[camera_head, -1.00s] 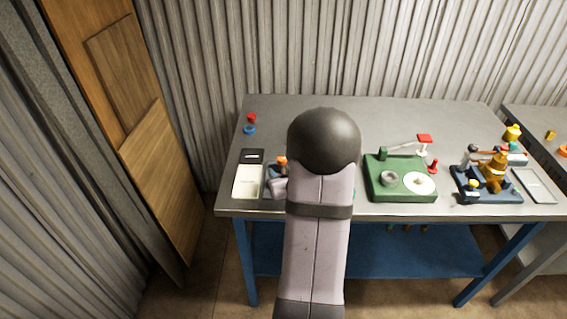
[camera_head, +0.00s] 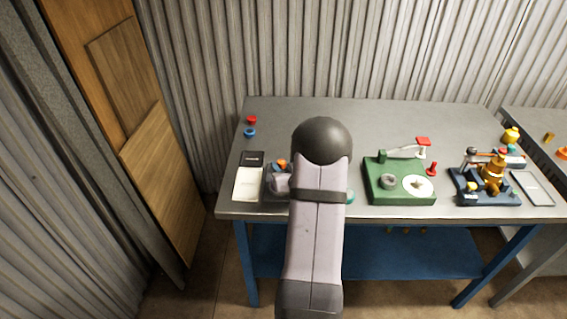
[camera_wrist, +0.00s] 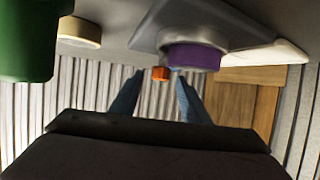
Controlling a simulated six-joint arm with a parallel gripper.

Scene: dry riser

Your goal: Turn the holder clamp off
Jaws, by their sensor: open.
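My gripper (camera_wrist: 159,76) is open, its two dark blue fingers apart in the wrist view. A small orange part (camera_wrist: 160,73) shows between the fingertips; I cannot tell its depth or any contact. Beside it, a purple round part (camera_wrist: 195,56) sits on a grey plate (camera_wrist: 222,22). In the head view, an orange-topped part (camera_head: 282,164) shows at a small fixture left of my arm, which partly hides it. I cannot tell for sure which part is the holder clamp or how its handle stands. My gripper is not clear in the head view.
A green fixture (camera_head: 400,195) with a red-tipped lever stands right of my arm; a blue fixture (camera_head: 486,199) with a yellow-brown body is farther right. A white card (camera_head: 248,185) lies at left. Red (camera_head: 251,119) and blue (camera_head: 249,132) pieces lie behind it. The table's back is clear.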

